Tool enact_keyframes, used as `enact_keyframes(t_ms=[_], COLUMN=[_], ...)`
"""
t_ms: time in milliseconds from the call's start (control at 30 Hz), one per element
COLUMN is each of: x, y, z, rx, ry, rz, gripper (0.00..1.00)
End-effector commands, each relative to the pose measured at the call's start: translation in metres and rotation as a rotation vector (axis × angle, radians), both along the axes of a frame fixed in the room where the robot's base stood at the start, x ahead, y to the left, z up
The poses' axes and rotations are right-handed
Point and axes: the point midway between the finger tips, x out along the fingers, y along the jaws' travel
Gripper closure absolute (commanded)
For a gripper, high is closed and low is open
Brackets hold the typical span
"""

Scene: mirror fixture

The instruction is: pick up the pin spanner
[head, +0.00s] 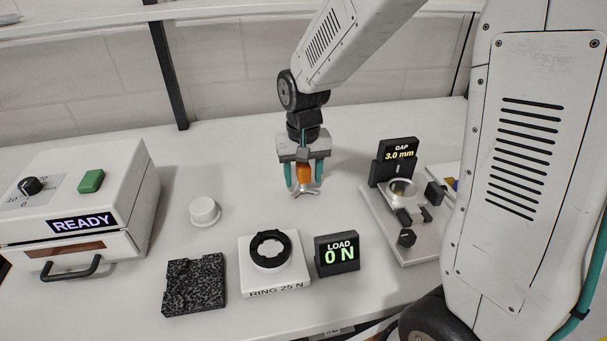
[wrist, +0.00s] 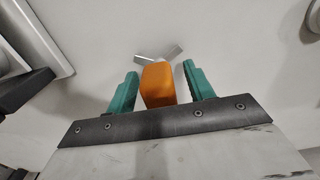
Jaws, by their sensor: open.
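The pin spanner has an orange handle (wrist: 158,84) and a grey forked metal end. In the wrist view the handle lies between the two teal fingers of my gripper (wrist: 157,88), with a gap on each side. The forked end shows just beyond the fingertips. In the head view my gripper (head: 304,184) points down over the middle of the bench, with the orange handle (head: 304,172) between its fingers. The metal fork sits at the bottom, at or close to the bench top; I cannot tell if it touches. My gripper is open.
A white round cap (head: 204,211) and READY box (head: 75,200) are left. The GAP fixture (head: 400,236) is right.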

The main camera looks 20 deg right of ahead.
Motion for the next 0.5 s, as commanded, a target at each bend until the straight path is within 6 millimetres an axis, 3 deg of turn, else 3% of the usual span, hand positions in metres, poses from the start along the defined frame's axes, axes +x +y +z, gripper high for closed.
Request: enact_keyframes(t_ms=[267, 433, 500], x=[-0.0003, -0.0003, -0.0003], y=[0.0, 0.0, 0.0], z=[-0.0038, -0.0036, -0.0036], rx=[0.0, 0.0, 0.0], ry=[0.0, 0.0, 0.0], rz=[0.0, 0.0, 0.0], gripper=[0.47, 0.95, 1.0])
